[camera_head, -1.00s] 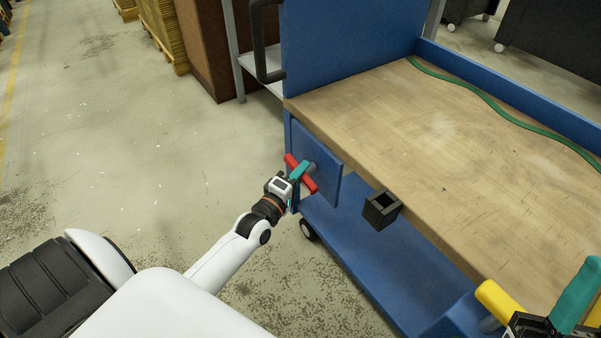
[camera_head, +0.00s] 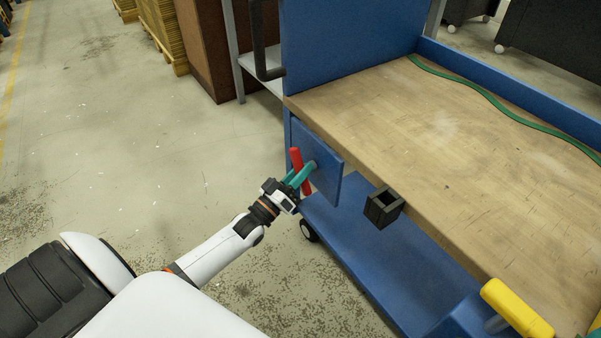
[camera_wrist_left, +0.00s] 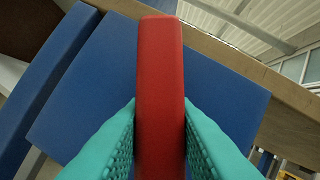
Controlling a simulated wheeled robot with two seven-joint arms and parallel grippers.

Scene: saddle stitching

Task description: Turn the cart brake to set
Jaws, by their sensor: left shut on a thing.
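The red brake handle (camera_head: 296,158) is on the blue side plate (camera_head: 327,175) of the cart, below the left end of the wooden top. It stands steep, close to upright, in the head view. My left gripper (camera_head: 300,176) is shut on the red handle. In the left wrist view the red handle (camera_wrist_left: 160,90) runs up the middle, with a teal finger (camera_wrist_left: 112,145) on each side against it. My right gripper shows only as a small teal bit (camera_head: 590,335) at the lower right edge, and its jaws are cut off.
The cart's wooden top (camera_head: 430,140) carries a green strip (camera_head: 490,100) along its back. A black square holder (camera_head: 382,207) sticks out from its front edge. A yellow handle (camera_head: 517,308) is at the lower right. The floor (camera_head: 130,150) at left is clear.

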